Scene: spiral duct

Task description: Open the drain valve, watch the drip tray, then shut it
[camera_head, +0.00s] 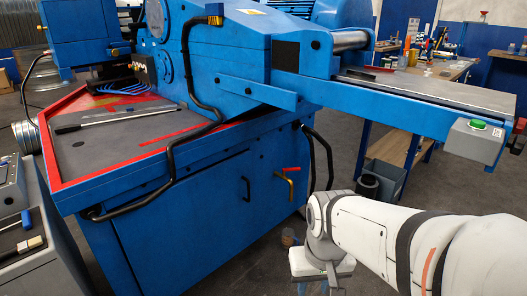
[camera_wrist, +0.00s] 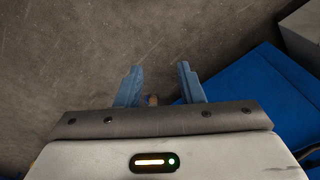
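The drain valve, a brass fitting with a red lever handle (camera_head: 291,170), is on the blue cabinet front in the head view. The lever lies roughly level, and the brass spout (camera_head: 291,185) bends downward below it. My gripper (camera_wrist: 159,68) is open, its two blue fingers apart with bare floor beyond them. In the head view my gripper is low, below and right of the valve and apart from it; its fingertips are cut off. A small brownish round thing (camera_head: 287,237) is beside my gripper; I cannot tell if it belongs to the drip tray. No clear tray shows.
The blue machine (camera_head: 190,225) fills the left and centre, with a black hose (camera_head: 318,155) right of the valve. A dark bin (camera_head: 367,185) stands under the machine's right-hand bed. A grey tool cart (camera_head: 30,245) is at far left. Some floor is open before the cabinet.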

